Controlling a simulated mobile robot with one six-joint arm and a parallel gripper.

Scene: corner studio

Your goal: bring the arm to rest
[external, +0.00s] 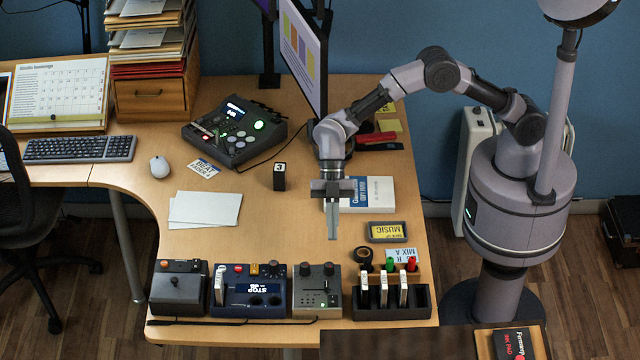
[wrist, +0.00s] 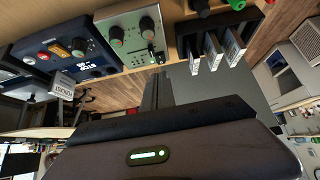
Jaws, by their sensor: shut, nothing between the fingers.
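My gripper (external: 332,222) hangs over the right part of the wooden desk (external: 290,205) in the external view, fingers pointing down. It is shut and empty. Its fingers also show in the wrist view (wrist: 157,90). My arm reaches from the column at the right, with its elbow raised and bent. A white and blue book (external: 372,193) lies just behind and to the right of the gripper. I cannot tell how high the fingertips are above the desk.
A grey knobbed box (external: 317,290), a blue box (external: 252,297) and a black rack (external: 400,304) line the front edge. A monitor (external: 303,60) stands behind the gripper. A small black block marked 3 (external: 279,177) and white sheets (external: 205,208) lie to the left.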

